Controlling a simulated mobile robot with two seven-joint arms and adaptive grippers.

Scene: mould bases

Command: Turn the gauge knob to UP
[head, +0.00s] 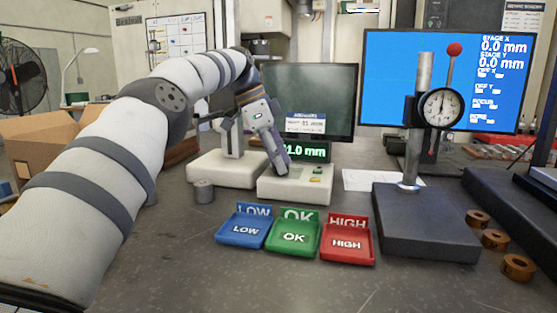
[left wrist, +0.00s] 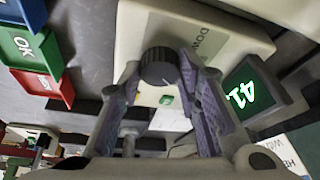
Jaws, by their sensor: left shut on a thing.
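The gauge (head: 296,192) has a pale base and a green-lit display (head: 310,152) reading in mm; its first digit is partly covered in the head view. In the left wrist view the display (left wrist: 245,93) is partly cut off. A dark round knob (left wrist: 158,67) stands on the pale base (left wrist: 225,32), with the lettering DOWN beside it; UP is not readable. My left gripper (head: 281,170) reaches down onto the gauge. In the left wrist view its two fingers (left wrist: 161,76) are on either side of the knob, shut on it. The right gripper is not in view.
Blue LOW (head: 243,230), green OK (head: 292,238) and red HIGH (head: 346,246) trays stand in front of the gauge. A dial indicator stand (head: 425,222) and several copper rings (head: 517,267) are to the right.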

